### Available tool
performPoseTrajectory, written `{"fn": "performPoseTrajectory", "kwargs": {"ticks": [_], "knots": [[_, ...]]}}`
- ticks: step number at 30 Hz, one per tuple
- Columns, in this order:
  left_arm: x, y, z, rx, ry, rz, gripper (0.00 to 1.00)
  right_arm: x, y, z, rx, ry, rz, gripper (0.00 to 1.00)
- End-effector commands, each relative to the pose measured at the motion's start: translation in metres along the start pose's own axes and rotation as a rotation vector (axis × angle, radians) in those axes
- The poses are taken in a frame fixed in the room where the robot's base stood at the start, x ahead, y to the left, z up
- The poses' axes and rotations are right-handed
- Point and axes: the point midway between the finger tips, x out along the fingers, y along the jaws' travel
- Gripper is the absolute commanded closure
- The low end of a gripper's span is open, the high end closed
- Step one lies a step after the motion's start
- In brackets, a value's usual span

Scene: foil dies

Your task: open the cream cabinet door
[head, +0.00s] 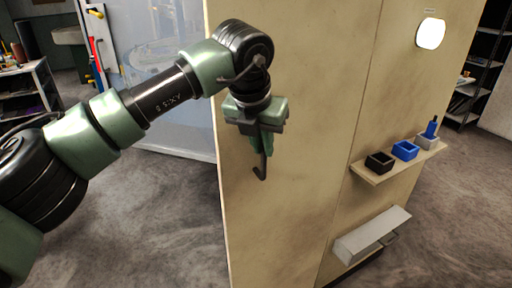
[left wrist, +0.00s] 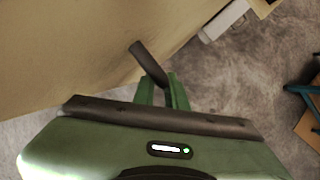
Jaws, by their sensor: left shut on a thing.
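The cream cabinet door (head: 310,100) is the tall, stained panel in the middle of the head view. It also fills the upper left of the left wrist view (left wrist: 60,60). A narrow vertical seam runs down its right side, and I see no clear gap there. My left gripper (head: 262,146) points down in front of the door, near its left edge. Its green fingers (left wrist: 163,88) are shut on the dark door handle (left wrist: 148,62). The handle's bent lower end (head: 261,172) shows below the fingers. My right gripper is out of view.
Right of the seam, a small wooden shelf (head: 370,179) holds black, blue and grey boxes. Below it is a pale grey tray (head: 372,235). A round white light (head: 431,33) sits higher up. Bare grey floor (head: 130,215) lies left of the cabinet, with a glass panel (head: 160,60) behind.

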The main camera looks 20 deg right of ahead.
Motion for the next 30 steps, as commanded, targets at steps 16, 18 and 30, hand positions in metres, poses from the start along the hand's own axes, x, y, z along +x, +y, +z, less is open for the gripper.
{"fn": "performPoseTrajectory", "kwargs": {"ticks": [16,18,30], "knots": [[-0.0064,-0.0066,0.0041,0.008,-0.018,-0.007,0.71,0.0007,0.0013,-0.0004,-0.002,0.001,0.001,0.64],[-0.0056,-0.0061,0.0035,0.007,-0.015,-0.006,0.66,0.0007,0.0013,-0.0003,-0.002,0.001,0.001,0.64],[-0.0021,-0.004,0.0011,0.004,-0.007,-0.004,0.66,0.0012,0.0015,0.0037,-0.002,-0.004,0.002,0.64]]}}
